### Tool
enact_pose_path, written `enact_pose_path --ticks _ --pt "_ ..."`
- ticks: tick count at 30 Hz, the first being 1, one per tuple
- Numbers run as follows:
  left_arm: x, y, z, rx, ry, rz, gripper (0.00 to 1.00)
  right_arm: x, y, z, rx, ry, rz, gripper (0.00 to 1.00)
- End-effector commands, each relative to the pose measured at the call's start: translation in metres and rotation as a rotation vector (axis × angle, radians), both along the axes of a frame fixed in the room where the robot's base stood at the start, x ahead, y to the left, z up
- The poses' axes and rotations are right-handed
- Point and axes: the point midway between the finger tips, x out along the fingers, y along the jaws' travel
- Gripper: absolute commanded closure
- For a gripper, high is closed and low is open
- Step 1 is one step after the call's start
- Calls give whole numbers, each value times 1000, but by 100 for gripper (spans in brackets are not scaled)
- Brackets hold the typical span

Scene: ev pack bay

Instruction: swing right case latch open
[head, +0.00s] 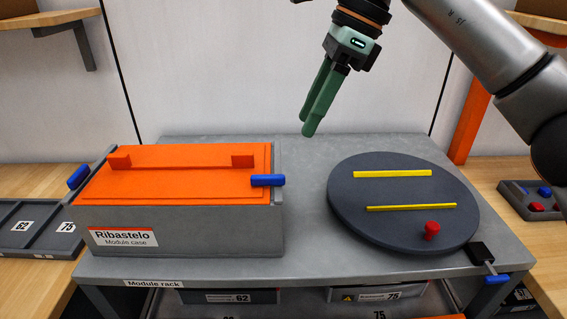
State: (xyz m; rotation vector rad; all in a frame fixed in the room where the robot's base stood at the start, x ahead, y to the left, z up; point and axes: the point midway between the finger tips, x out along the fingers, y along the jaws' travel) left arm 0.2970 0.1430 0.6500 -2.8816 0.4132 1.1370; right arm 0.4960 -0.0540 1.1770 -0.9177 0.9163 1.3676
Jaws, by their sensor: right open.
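The module case (180,232) is a grey box with an orange lid (190,186), closed, on the left part of the grey rack top. Its right latch (268,180) is a blue bar at the lid's right edge, lying across the lid edge and the case rim. A second blue latch (78,177) sits at the case's left side and points outward, off the lid. My right gripper (310,130) has green fingers pointing down, above and to the right of the case, touching nothing. Its fingers overlap in this view. My left gripper is not in view.
A dark round turntable (400,233) with two yellow strips and a red knob (432,230) stands right of the case. A grey tray (35,232) lies at the left, and a parts tray (530,198) at the right. Bare rack top separates case and turntable.

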Motion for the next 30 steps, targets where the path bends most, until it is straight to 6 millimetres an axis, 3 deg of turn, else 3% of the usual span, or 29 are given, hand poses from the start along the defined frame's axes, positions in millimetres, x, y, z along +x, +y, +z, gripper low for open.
enact_pose_path --ticks 6,15,28,30 --pt "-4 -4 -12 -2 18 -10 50 -1 18 -45 0 4 4 54" --pt "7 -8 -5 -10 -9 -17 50 -1 37 -89 2 2 2 54" --pt "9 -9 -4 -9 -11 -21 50 -1 42 -99 3 1 0 54" --pt "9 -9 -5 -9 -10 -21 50 -1 42 -99 3 1 0 59"
